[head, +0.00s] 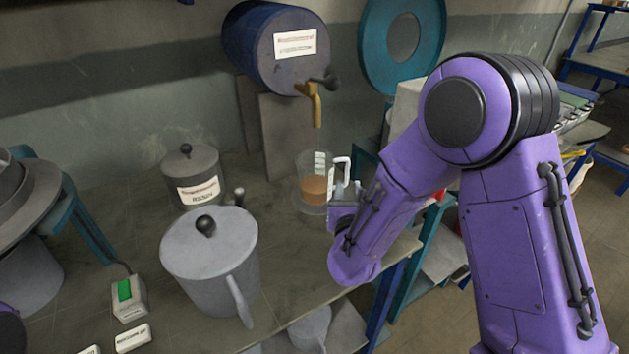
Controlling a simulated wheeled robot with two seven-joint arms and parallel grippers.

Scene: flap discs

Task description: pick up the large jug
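A clear jug (313,191) with brown contents and a white handle (342,170) stands upright on the grey workbench (284,262), below the tap of the blue drum. My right gripper (345,191) is just right of the jug, low beside its handle. My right forearm and wrist hide much of this gripper, so its finger opening and any contact with the handle are unclear. My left gripper is out of view; only a purple bit of my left arm shows at the lower left edge.
A blue drum (262,50) with a brass tap (313,100) is behind the jug. A large grey lidded pot (207,262) and a smaller labelled one (190,175) stand left. Bare bench lies between large pot and jug.

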